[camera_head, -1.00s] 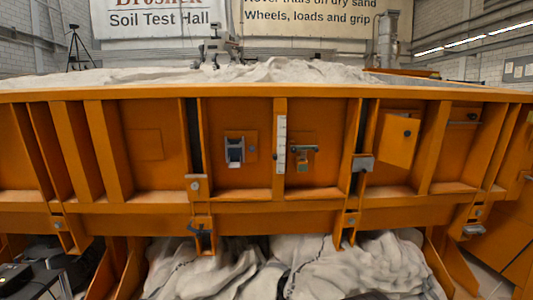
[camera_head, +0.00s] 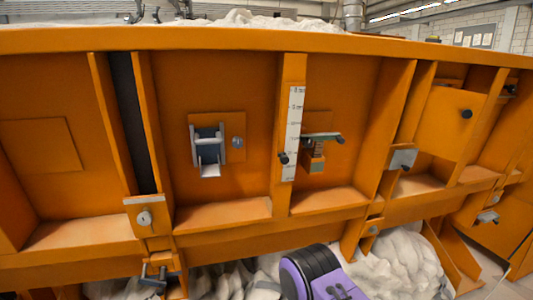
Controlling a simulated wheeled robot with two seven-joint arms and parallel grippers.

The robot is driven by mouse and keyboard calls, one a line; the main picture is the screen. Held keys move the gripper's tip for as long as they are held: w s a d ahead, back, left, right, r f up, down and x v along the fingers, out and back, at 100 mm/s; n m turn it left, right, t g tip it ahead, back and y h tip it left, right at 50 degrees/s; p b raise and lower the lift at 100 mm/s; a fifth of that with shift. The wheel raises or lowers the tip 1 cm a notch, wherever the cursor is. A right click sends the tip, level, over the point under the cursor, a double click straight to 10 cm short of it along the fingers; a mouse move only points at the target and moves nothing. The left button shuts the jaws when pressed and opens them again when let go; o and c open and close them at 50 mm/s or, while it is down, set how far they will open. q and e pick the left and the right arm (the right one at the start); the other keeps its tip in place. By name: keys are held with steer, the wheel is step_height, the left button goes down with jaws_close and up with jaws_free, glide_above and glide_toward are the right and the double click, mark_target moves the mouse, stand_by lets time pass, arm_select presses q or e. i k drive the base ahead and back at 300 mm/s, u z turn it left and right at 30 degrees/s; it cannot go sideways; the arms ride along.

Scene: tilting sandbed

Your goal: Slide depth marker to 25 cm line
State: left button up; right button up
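A white vertical scale strip (camera_head: 293,134) with small dark marks is fixed on an upright rib of the orange sandbed wall (camera_head: 180,40). A small black knob (camera_head: 283,158) sits at the strip's left edge, in its lower part; it looks like the depth marker. The numbers on the strip are too small to read for sure. Neither gripper's fingers show in the head view. A purple and black rounded part (camera_head: 313,273) at the bottom edge looks like a piece of my own arm, well below the strip and apart from it.
Right of the strip is a bracket with a dark handle (camera_head: 322,138). Left of it is a metal latch (camera_head: 208,150) on a square plate. Orange ribs and a ledge (camera_head: 225,214) stick out from the wall. White sacks (camera_head: 405,262) lie below. The space before the strip is clear.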

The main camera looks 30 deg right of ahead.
mark_target(284, 159)
steer(key=z, duration=2.5)
steer(key=i, duration=0.85)
steer(key=u, duration=0.6)
